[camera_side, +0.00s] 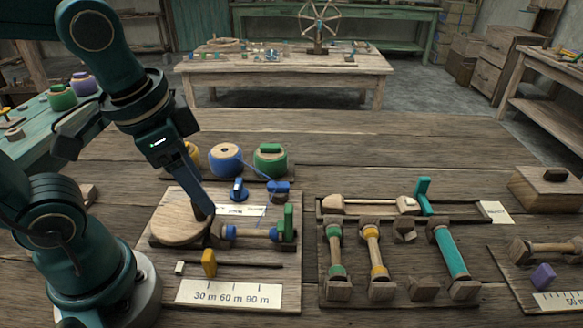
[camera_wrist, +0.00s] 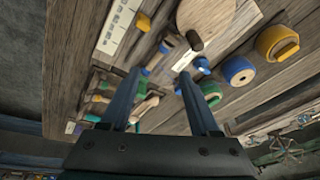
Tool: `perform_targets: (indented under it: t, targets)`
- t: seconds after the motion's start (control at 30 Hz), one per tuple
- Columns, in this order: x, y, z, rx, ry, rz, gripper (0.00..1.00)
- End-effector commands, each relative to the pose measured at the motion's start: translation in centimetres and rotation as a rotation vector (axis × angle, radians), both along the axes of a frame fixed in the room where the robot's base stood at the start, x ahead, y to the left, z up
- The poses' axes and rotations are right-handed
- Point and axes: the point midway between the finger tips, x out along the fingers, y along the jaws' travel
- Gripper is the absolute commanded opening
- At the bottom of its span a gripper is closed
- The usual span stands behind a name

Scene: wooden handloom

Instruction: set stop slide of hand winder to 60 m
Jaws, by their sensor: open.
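The hand winder board (camera_side: 290,262) carries a wooden disc (camera_side: 180,224), a blue spool (camera_side: 250,233) and a printed scale (camera_side: 230,294) reading 30 m, 60 m, 90 m. The stop slide (camera_side: 209,262), a yellow block, sits on a thin dark rail above the 30 m mark. It also shows in the wrist view (camera_wrist: 142,22), beside the scale strip. My gripper (camera_wrist: 160,75) is open with nothing between its two fingers. In the side view its fingers (camera_side: 205,212) are above or beside the disc's right edge, apart from the slide; their exact height is unclear.
A small white block (camera_side: 180,267) sits near the rail's left end. A green upright (camera_side: 288,222) stands at the spool's right. Blue and green yarn rolls (camera_side: 226,160) stand behind. A rack of bobbins (camera_side: 373,252) is to the right. Bare table lies behind the rolls.

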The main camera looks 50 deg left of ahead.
Motion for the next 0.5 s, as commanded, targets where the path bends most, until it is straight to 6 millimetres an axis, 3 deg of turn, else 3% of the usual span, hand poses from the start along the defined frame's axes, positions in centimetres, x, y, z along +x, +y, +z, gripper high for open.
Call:
perform_targets:
  t: [0.5]
  targets:
    - [0.5,-2.3,-7.0,0.204,0.545,-0.424,0.62]
